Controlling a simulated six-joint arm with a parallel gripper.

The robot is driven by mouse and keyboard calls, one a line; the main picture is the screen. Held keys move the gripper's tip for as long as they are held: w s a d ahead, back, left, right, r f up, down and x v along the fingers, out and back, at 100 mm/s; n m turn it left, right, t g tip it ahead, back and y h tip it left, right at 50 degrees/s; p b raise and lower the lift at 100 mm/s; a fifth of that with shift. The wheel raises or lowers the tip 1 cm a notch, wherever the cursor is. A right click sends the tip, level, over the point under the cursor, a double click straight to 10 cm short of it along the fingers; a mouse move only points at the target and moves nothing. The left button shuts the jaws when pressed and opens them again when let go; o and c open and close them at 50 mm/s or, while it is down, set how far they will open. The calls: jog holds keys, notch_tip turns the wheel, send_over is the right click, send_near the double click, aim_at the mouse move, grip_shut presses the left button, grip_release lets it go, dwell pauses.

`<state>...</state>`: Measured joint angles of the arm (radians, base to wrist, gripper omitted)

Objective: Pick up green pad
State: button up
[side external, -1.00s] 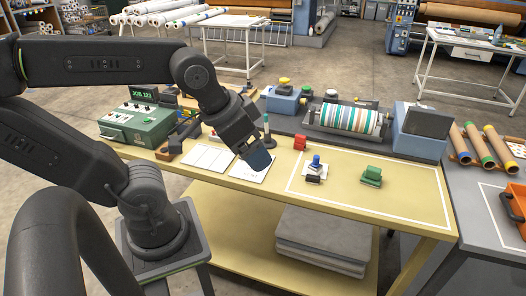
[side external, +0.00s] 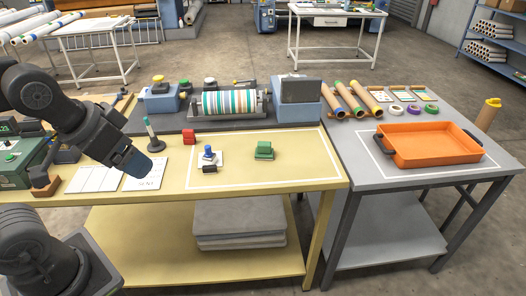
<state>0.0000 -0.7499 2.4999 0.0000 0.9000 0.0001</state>
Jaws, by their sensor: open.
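The green pad (side external: 264,151) is a small green block, resting on the yellow tabletop (side external: 298,152) inside a white outlined area, right of centre in that area. My gripper (side external: 146,172) is at the left, pointing down above the white cards (side external: 95,178), clear of the pad and well to its left. It is open, and nothing shows in it. Its fingertips are dark and partly hidden by their angle.
An orange tray (side external: 428,146) stands on the grey table to the right.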

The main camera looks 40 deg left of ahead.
jog(key=shift+c, duration=0.3)
jog(key=c, duration=0.4)
jog(key=w+r+m+g+h, duration=0.1)
jog(key=w+r+m, duration=0.25)
jog(key=w, duration=0.95)
jog(key=m+g+h, duration=0.2)
jog(key=m+h, duration=0.1)
jog(key=m, duration=0.4)
send_over(264, 143)
jog(key=s+a, duration=0.2)
notch_tip(264, 143, down, 23)
jog(key=shift+w+f, duration=0.15)
jog(key=shift+m, duration=0.25)
jog(key=shift+w+x, duration=0.2)
jog(key=shift+x, duration=2.9)
